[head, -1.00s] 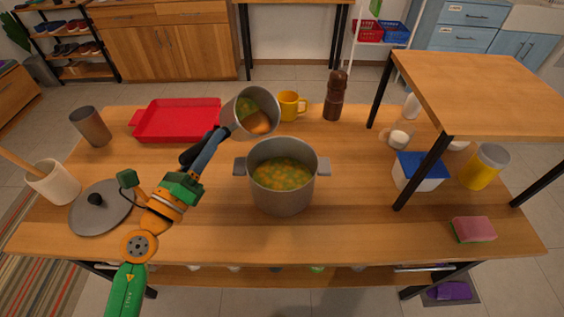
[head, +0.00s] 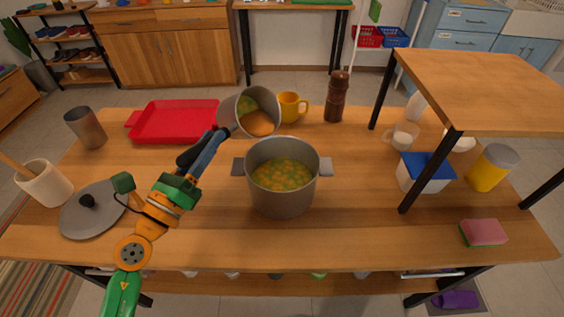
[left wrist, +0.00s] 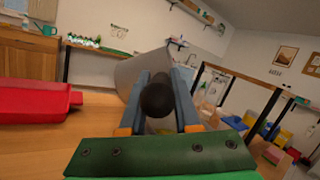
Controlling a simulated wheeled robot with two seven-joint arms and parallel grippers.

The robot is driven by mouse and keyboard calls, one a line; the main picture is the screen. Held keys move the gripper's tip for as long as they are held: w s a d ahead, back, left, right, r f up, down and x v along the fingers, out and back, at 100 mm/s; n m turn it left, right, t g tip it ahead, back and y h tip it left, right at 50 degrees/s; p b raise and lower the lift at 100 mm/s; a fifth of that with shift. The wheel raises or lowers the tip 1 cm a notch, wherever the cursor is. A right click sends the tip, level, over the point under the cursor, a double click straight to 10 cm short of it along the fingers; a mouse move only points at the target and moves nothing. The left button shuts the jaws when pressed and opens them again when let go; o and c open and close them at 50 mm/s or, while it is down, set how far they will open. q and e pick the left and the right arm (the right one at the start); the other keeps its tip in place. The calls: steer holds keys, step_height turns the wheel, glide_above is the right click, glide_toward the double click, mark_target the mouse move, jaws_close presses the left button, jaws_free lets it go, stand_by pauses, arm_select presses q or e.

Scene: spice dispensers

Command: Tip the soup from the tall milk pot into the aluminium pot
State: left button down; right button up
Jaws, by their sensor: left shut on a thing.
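The tall milk pot (head: 246,103) is tipped on its side in the head view, its mouth facing right and toward me. Some orange and green soup (head: 256,121) shows inside it. My left gripper (head: 221,133) is shut on its dark handle; the wrist view shows the fingers (left wrist: 158,98) on either side of the handle's round black end. The aluminium pot (head: 283,203) stands upright on the table just below and right of the milk pot in the picture. Soup with orange and green bits lies in it. No falling stream shows. My right gripper is not in view.
A yellow mug (head: 290,107) and a brown pepper mill (head: 337,97) stand behind the pots. A red tray (head: 174,121) lies at the back left, a grey lid (head: 92,209) at the front left. A raised wooden shelf (head: 490,90) stands at the right. The table's front middle is clear.

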arm_select(q)
steer(key=shift+s+f+m+b, duration=0.1)
steer(key=shift+f+m+b, duration=0.1)
steer(key=shift+m+b, duration=0.35)
steer(key=shift+s+d+f+m+h+b, duration=0.1)
steer(key=shift+d+f+m+h+b, duration=0.25)
steer(key=shift+b, duration=0.75)
steer(key=shift+s+d+r+m+h+b, duration=0.15)
steer(key=shift+m+h+b, duration=0.2)
steer(key=shift+m+b, duration=0.3)
steer(key=shift+s+r+m+h+b, duration=0.15)
steer(key=shift+m+h+b, duration=0.15)
steer(key=shift+m+b, duration=0.35)
